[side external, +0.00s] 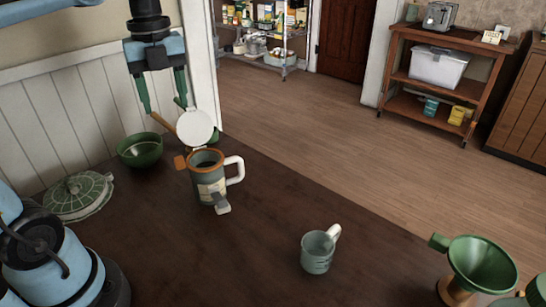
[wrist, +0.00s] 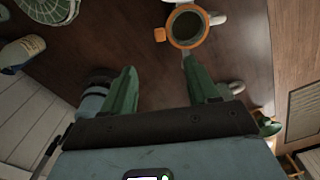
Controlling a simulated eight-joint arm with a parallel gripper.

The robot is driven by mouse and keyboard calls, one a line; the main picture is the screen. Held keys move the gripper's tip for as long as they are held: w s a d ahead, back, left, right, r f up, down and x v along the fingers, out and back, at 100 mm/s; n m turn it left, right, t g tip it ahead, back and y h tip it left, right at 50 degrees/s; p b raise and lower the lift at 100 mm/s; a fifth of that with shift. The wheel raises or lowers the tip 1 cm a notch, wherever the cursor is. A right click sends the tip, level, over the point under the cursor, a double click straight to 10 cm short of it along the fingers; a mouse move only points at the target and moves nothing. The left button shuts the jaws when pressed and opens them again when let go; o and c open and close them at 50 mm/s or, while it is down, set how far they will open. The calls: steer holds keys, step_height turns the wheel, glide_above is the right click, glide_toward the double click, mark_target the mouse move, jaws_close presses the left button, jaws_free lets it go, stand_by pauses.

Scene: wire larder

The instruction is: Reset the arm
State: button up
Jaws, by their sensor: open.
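My gripper (side external: 165,107) is in the upper left of the side view, above the table and behind the green-and-cream mug. Its two green fingers point down, spread apart. In the wrist view the fingers (wrist: 162,88) are also apart, with only dark table between them. The mug (side external: 208,187) stands upright on the table with a white handle, orange parts at its rim and dark contents. It also shows in the wrist view as an orange rim (wrist: 173,41) beyond the fingertips. A white disc (side external: 195,128) shows just above the mug; its support is unclear.
A green bowl (side external: 140,150) and a green ribbed lid (side external: 78,197) are at the table's left. A small cup (side external: 317,254) stands nearer the front, and a green funnel (side external: 482,265) at the right. The table (side external: 250,225) between mug and cup is bare.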

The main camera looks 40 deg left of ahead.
steer(key=d+f+n+t, duration=0.7)
steer(key=f+n, duration=0.4)
steer(key=n, duration=1.1)
steer(key=shift+w+d, duration=0.3)
steer(key=shift+d, duration=0.3)
